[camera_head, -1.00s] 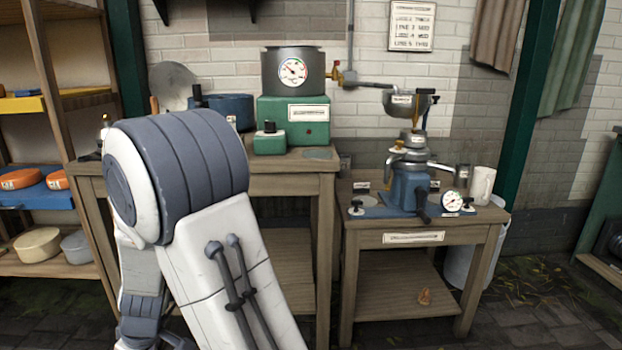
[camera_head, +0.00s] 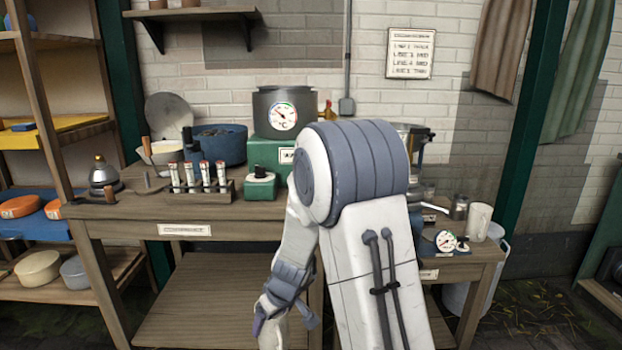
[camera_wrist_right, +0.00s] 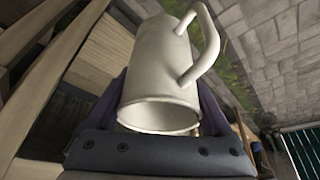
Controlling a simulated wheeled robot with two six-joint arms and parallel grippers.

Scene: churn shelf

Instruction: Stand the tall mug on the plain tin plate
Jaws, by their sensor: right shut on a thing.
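My right gripper (camera_wrist_right: 165,98) is shut on a tall, pale cream mug (camera_wrist_right: 160,70) in the right wrist view. The mug lies between the two dark fingers, with its rim toward the camera and its handle at the upper right. In the head view my right gripper (camera_head: 284,320) hangs low in front of the left bench, at the lower edge. A white bit between its fingers may be the mug. I cannot identify the plain tin plate; my right arm hides part of the benches. My left gripper is not in view.
The left bench (camera_head: 185,229) carries a rack of tubes (camera_head: 196,195), a blue pot (camera_head: 218,148) and a gauge vessel (camera_head: 283,112). A grey disc (camera_head: 167,115) leans on the wall. Another white mug (camera_head: 480,221) stands on the right bench. Shelves stand at far left.

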